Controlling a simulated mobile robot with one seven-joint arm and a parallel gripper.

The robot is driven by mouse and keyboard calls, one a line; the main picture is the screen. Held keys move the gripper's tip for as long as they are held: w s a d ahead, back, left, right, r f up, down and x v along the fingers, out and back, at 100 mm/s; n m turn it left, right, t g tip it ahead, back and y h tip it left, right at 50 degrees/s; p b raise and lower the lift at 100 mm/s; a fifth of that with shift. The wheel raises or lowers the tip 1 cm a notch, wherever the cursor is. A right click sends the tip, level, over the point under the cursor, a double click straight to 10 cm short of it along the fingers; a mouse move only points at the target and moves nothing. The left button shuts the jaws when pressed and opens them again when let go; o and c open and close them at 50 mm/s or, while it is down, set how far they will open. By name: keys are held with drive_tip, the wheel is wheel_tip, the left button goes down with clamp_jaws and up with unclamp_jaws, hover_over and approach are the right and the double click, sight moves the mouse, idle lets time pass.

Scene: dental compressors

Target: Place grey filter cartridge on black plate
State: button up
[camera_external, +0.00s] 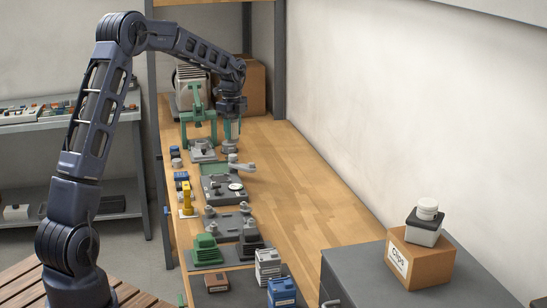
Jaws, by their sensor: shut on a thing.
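My gripper (231,142) reaches down over the far part of the wooden bench, seen small in the external view. Its jaws are shut on a small grey piece (230,149), which looks like the grey filter cartridge; its detail is too small to be sure. I cannot tell whether the piece touches the bench. A dark plate (220,288) with a small brownish item on it lies at the near end of the bench. It may be the black plate, but other dark plates also lie along the bench.
A green press-like frame (198,118) stands left of my gripper. Nearer are a grey fixture (222,188), a yellow part (187,196), a green ribbed block (206,248), a white-grey stack (268,266) and a blue block (282,292). The bench's right side is clear.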

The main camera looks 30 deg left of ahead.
drive_tip(key=s+a, duration=0.2)
drive_tip(key=a, duration=0.8)
drive_tip(key=s+a, duration=0.2)
drive_tip(key=a, duration=0.9)
drive_tip(key=shift+n, duration=0.4)
wheel_tip(320, 180, down, 19)
drive_tip(key=shift+d+f, duration=0.1)
drive_tip(key=shift+d, duration=0.05)
drive_tip(key=o, duration=1)
drive_tip(key=shift+f, duration=0.1)
drive_tip(key=shift+o, duration=0.2)
